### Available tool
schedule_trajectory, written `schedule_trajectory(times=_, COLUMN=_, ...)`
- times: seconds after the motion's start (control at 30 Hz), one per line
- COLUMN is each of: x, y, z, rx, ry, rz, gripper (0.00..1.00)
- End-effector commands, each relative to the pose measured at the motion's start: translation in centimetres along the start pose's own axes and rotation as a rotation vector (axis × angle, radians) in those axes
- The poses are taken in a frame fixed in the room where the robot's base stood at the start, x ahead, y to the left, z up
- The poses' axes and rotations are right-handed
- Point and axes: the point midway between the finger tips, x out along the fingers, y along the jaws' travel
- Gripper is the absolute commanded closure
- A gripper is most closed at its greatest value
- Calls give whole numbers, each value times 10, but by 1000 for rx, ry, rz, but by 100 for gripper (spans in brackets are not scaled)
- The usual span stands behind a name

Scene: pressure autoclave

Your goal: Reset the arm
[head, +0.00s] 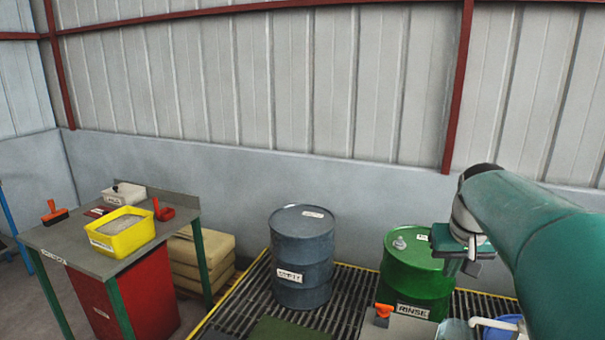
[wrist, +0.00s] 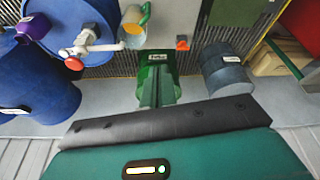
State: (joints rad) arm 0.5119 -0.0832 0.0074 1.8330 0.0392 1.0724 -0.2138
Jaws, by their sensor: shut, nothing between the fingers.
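My arm enters from the right in the head view, and my gripper (head: 468,266) hangs at its end, in front of the right side of the green RINSE drum (head: 413,278). The gripper is shut and empty. It is raised, and its distance from the drum is hard to tell. In the wrist view the picture is tipped over, with the wall low in the frame and the labelled green drum (wrist: 170,68) beyond my wrist housing. The drum's right part is hidden behind my gripper and arm in the head view.
A blue-grey drum (head: 301,262) stands on the slatted grating (head: 240,315). At left is a bench (head: 80,250) with a yellow tub (head: 121,232), a white box and red-handled tools. Blue drums (wrist: 35,87) and a white valve (wrist: 84,43) show in the wrist view.

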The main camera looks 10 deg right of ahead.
Motion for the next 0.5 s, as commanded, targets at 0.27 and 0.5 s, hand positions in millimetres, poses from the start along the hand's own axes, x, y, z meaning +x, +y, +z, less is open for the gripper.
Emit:
schedule_trajectory(times=0.27, x=-25, y=-102, z=89, rx=-132, ry=84, rz=-53, gripper=100)
schedule_trajectory(times=0.5, x=-21, y=-153, z=176, rx=-230, ry=148, rz=-114, gripper=100)
